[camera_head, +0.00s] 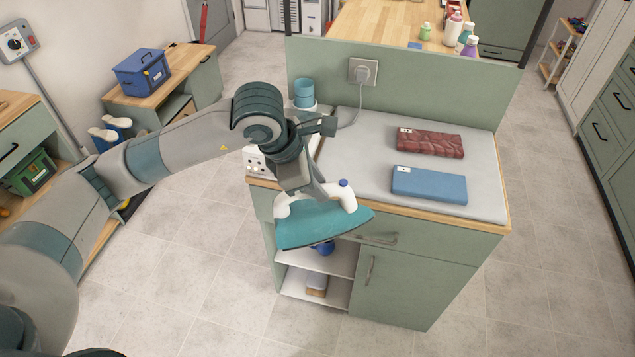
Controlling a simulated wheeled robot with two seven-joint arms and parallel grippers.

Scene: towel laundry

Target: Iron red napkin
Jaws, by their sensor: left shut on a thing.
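A folded red napkin (430,142) lies on the grey ironing pad (371,132), toward its far right. Its surface looks wrinkled, and a small white tag shows at its upper left corner. A teal and white iron (322,223) is in my left gripper (312,193), which is shut on its white handle. The iron is in the air in front of the counter's near left edge, to the left of the napkin and closer to me. The fingertips are partly hidden by the handle and wrist. My right gripper is not in view.
A folded blue napkin (429,185) lies on the pad just nearer than the red one. A wall socket (362,71) with a plug and cord is on the green back panel (430,80). A teal cylinder (304,92) stands at the counter's back left. The pad's left part is clear.

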